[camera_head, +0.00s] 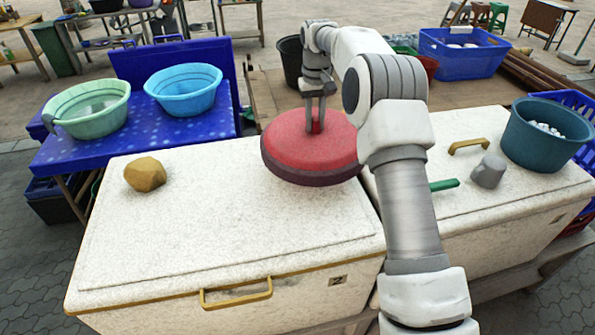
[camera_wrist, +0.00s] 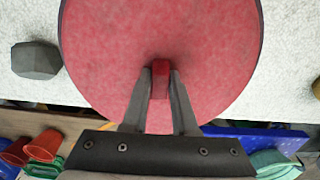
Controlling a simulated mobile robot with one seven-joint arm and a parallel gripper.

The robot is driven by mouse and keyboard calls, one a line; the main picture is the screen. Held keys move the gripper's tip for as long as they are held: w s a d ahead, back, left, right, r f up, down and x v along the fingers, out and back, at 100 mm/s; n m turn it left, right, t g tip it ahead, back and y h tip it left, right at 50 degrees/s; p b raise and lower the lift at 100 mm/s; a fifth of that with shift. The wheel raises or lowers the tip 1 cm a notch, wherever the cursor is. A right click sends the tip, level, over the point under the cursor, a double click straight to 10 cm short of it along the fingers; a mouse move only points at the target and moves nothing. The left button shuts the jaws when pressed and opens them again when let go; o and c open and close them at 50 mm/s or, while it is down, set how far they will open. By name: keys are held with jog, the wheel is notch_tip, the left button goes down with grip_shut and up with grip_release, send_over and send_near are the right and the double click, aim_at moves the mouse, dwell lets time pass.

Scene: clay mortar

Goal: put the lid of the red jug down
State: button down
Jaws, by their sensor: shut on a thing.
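The lid (camera_head: 290,150) is a large round red disc with a darker rim and a small red knob on top. My gripper (camera_head: 316,128) is above it with its fingers shut on the knob. In the wrist view, the lid (camera_wrist: 110,60) fills the middle, with the knob (camera_wrist: 160,82) between the fingers of my gripper (camera_wrist: 161,78). The lid is roughly level over the back right part of the white chest (camera_head: 230,240). I cannot tell whether its underside touches the chest. I cannot make out a red jug.
A yellowish stone (camera_head: 145,174) lies on the chest's left; its front and middle are clear. A second white chest (camera_head: 480,205) at right bears a grey stone (camera_head: 489,171), a green bar (camera_head: 444,185) and a teal tub (camera_head: 545,140). A blue table (camera_head: 150,130) with basins stands behind left.

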aim_at(297, 148)
jog(key=s+a+f, duration=0.1)
jog(key=s, duration=0.1)
jog(key=s+a+f, duration=0.2)
jog(key=s, duration=0.1)
jog(key=s+a+f, duration=0.2)
jog(key=shift+s+f, duration=0.2)
jog(key=shift+s, duration=0.2)
jog(key=shift+f+p, duration=0.55)
jog(key=shift+f, duration=1.55)
jog(key=c, duration=1.2)
grip_release()
jog(key=shift+f, duration=0.2)
jog(key=o, duration=0.5)
notch_tip(297, 148, up, 13)
jog(key=shift+s+f+b, duration=0.1)
jog(key=shift+f+b, duration=0.1)
jog(key=shift+b, duration=0.25)
